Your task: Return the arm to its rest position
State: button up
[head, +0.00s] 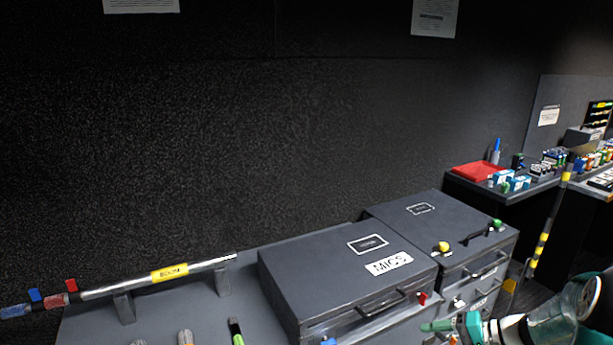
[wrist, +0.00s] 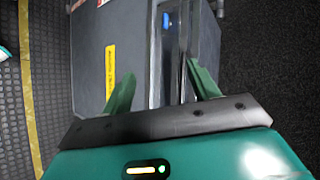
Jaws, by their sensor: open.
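My gripper (head: 447,327) shows at the lower right of the head view, in front of the grey drawer cases. In the wrist view my gripper (wrist: 160,88) has its two green fingers spread apart, with nothing held between them. Beyond the fingers in the wrist view is a grey case (wrist: 88,60) with a yellow label (wrist: 110,75). Part of my arm (head: 555,320) shows at the lower right of the head view.
A grey case labelled MICS (head: 330,268) stands beside another grey drawer case (head: 440,225). A boom pole (head: 120,285) lies on stands at the left. A striped pole (head: 547,230) leans at the right. Dark floor (wrist: 270,80) is open on the wrist view's right.

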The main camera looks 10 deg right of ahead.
jog(key=s+a+r+n+h, duration=0.4)
jog(key=s+a+r, duration=0.4)
jog(key=a, duration=0.2)
jog(key=s+a+r+n+h, duration=0.3)
jog(key=s+a+r+h, duration=0.2)
jog(key=s+a+r, duration=0.3)
jog(key=a, duration=0.2)
jog(key=shift+a+r+n+g+h, duration=0.4)
